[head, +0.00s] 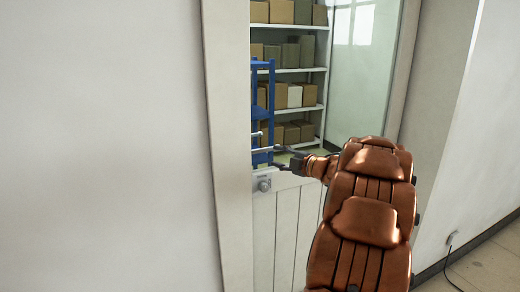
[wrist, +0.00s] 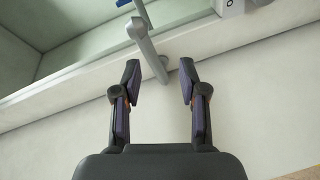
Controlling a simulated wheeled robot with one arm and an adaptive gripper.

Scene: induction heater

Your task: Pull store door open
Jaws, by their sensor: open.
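The store door (head: 289,235) has a pale panelled lower half and a glass upper half. It appears to stand in its frame, but I cannot tell whether it is fully shut. A grey metal lever handle (head: 272,149) is near its left edge, above a round lock (head: 264,186). In the wrist view the lever handle (wrist: 145,45) runs downward and its end appears between my fingertips. My gripper (head: 284,160) is open at the handle. In the wrist view my gripper (wrist: 160,78) shows a clear gap on both sides of the handle, with neither finger visibly touching it.
The white door frame (head: 229,150) and a plain wall (head: 100,150) are on the left. Through the glass I see shelves (head: 290,70) with boxes and a blue rack (head: 256,105). A wall on the right has a cable (head: 449,250) near the floor (head: 490,262).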

